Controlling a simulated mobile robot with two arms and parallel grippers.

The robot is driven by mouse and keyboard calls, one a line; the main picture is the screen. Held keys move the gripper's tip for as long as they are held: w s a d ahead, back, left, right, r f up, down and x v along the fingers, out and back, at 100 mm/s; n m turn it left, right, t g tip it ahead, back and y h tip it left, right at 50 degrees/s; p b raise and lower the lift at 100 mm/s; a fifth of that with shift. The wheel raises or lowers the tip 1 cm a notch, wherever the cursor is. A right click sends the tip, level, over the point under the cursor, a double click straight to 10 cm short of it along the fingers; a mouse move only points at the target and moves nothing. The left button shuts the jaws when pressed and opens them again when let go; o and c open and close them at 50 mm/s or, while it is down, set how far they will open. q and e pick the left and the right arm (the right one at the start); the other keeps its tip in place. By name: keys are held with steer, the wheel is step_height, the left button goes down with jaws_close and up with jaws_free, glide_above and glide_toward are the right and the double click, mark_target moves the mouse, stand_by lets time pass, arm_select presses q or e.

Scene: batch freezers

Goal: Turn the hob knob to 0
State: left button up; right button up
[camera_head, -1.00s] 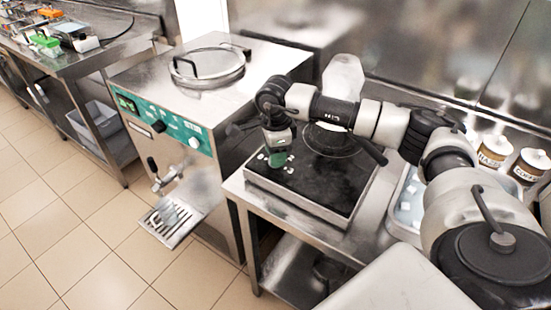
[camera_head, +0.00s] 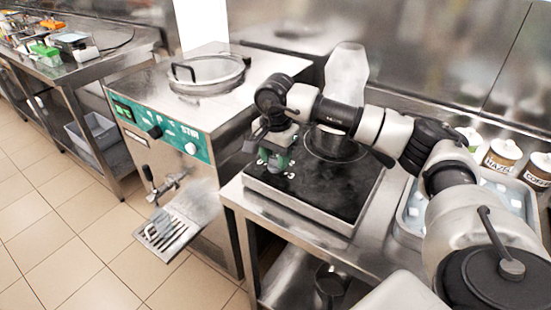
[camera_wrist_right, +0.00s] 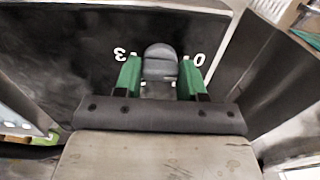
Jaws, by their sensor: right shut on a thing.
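The hob (camera_head: 318,200) is a black plate in a steel frame on a steel stand. My right gripper (camera_head: 274,160) points down at its near left part. In the right wrist view my right gripper (camera_wrist_right: 158,78) has its green fingers on both sides of the dark grey hob knob (camera_wrist_right: 160,62) and is shut on it. The knob's rounded end lies between a white 3 (camera_wrist_right: 120,54) on the left and a white 0 (camera_wrist_right: 199,59) on the right. In the head view the knob is hidden by the gripper. My left gripper is not in view.
A dark pot (camera_head: 332,146) stands on the back of the hob, partly behind my right arm. A steel batch freezer (camera_head: 180,105) with a round lid stands close on the left. A tray (camera_head: 411,215) with white pieces and several labelled jars (camera_head: 502,155) are on the right.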

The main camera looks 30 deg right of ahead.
mark_target(275, 158)
steer(key=shift+r, duration=0.15)
stand_by(0.3)
steer(key=o, duration=0.9)
step_height(275, 158, up, 11)
steer(key=shift+f+b, duration=0.15)
steer(key=shift+b, duration=0.35)
steer(key=shift+f, duration=0.1)
